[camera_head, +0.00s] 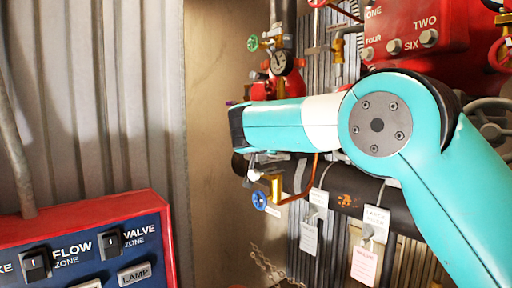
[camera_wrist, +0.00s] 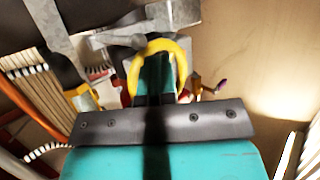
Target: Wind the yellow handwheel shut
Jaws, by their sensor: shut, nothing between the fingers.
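The yellow handwheel (camera_wrist: 184,56) shows in the wrist view at the upper middle, as a ring in front of a grey metal body. My gripper (camera_wrist: 157,66) is shut and empty. Its fingers overlap the wheel's open centre in the picture, and the rim arches over and beside them. I cannot tell whether the fingers touch the rim or pass through it. The lower part of the wheel is hidden by my gripper. In the head view I cannot see the yellow handwheel or my fingertips; my arm covers that part.
In the head view, a blue handwheel (camera_head: 260,200), a green handwheel (camera_head: 253,43) and a gauge (camera_head: 280,63) sit close around my arm. A dark pipe with hanging tags (camera_head: 365,266) runs below. A red-framed switch panel (camera_head: 95,250) stands lower left.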

